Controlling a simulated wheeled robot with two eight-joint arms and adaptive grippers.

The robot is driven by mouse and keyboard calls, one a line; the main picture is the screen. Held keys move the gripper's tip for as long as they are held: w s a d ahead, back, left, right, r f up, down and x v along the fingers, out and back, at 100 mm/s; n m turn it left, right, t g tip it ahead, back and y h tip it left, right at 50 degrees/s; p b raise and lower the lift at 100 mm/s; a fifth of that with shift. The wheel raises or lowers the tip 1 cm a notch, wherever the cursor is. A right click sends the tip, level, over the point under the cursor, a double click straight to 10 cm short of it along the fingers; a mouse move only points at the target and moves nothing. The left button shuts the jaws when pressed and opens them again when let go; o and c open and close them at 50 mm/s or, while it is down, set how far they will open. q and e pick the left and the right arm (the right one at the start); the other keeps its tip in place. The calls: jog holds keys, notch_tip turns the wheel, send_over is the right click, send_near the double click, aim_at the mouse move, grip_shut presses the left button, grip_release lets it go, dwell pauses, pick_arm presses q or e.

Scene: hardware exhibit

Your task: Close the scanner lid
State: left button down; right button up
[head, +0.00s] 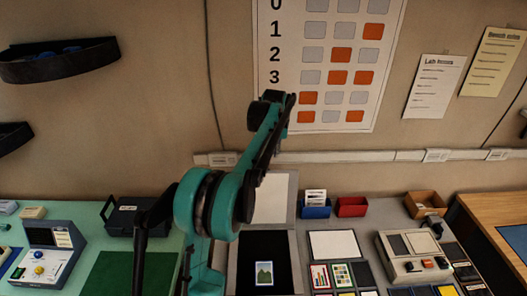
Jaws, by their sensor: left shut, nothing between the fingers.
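The scanner (240,277) stands on the grey work surface at the bottom centre. Its dark bed is uncovered, and a small card with a green picture (264,273) lies on it. The scanner lid (278,200) is a pale panel standing raised behind the bed. My teal arm hides its left part. My left gripper (277,97) is at the far end of that arm, high in front of the wall chart. It appears small and dark, shut and empty, well above the lid's top edge. My right gripper is not in view.
A blue bin (315,211) and a red bin (352,207) stand right of the lid. A beige device (412,258) and several cards and tiles lie farther right. A dark green mat (128,274) and a console (48,252) are at left. The wall is behind.

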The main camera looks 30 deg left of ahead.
pick_arm(q)
jog(key=w+a+f+n+g+p, duration=0.1)
jog(key=w+a+f+p, duration=0.1)
jog(key=w+a+p, duration=0.45)
jog(key=s+f, duration=0.3)
jog(key=f, duration=0.6)
jog(key=shift+a+f, duration=0.25)
jog(key=shift+f, duration=0.05)
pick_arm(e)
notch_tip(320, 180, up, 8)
pick_arm(q)
jog(key=shift+n, duration=0.3)
